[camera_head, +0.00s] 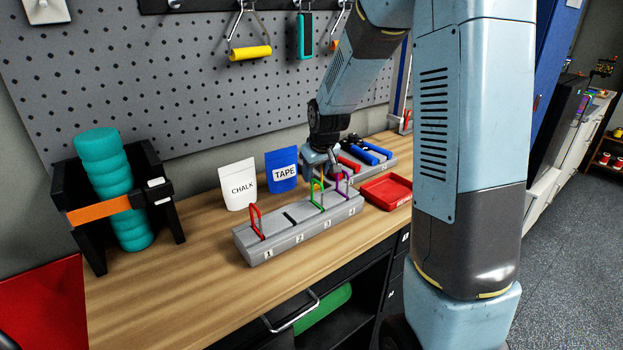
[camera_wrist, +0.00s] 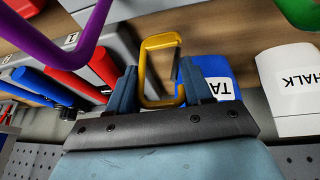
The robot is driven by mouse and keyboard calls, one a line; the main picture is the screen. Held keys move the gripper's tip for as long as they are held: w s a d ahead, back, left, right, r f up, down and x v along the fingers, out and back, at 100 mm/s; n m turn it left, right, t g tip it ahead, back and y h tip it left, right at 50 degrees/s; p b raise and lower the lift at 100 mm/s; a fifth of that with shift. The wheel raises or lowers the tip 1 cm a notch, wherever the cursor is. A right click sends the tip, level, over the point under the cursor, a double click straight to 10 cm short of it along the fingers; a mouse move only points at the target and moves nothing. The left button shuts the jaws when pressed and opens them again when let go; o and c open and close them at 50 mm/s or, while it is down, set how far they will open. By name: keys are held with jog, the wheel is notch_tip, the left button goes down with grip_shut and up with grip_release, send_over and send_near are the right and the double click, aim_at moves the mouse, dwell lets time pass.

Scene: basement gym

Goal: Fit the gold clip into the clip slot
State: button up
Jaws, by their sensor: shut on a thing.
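The gold clip (camera_wrist: 147,72), a rectangular loop, is between my gripper's fingers (camera_wrist: 158,88) in the wrist view. In the head view my gripper (camera_head: 324,168) is just behind the grey clip rack (camera_head: 285,238), near its right half; I cannot make out the gold clip there. The rack has numbered places: a red clip (camera_head: 255,223) stands at 1, a green clip (camera_head: 317,196) at 3 and a purple clip (camera_head: 342,183) at 4. The slot at 2 (camera_head: 290,218) shows as a dark, empty opening. The purple clip (camera_wrist: 60,50) looms close in the wrist view.
White CHALK (camera_head: 238,185) and blue TAPE (camera_head: 282,171) pouches stand behind the rack. A second grey holder with red and blue handles (camera_head: 366,157) and a red tray (camera_head: 385,192) are to the right. A black stand with a teal roller (camera_head: 104,170) is left. Bare bench lies between.

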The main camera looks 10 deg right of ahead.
jog(key=shift+f, duration=1.15)
jog(key=shift+f, duration=0.1)
jog(key=o, duration=1.2)
jog(key=shift+c, duration=0.2)
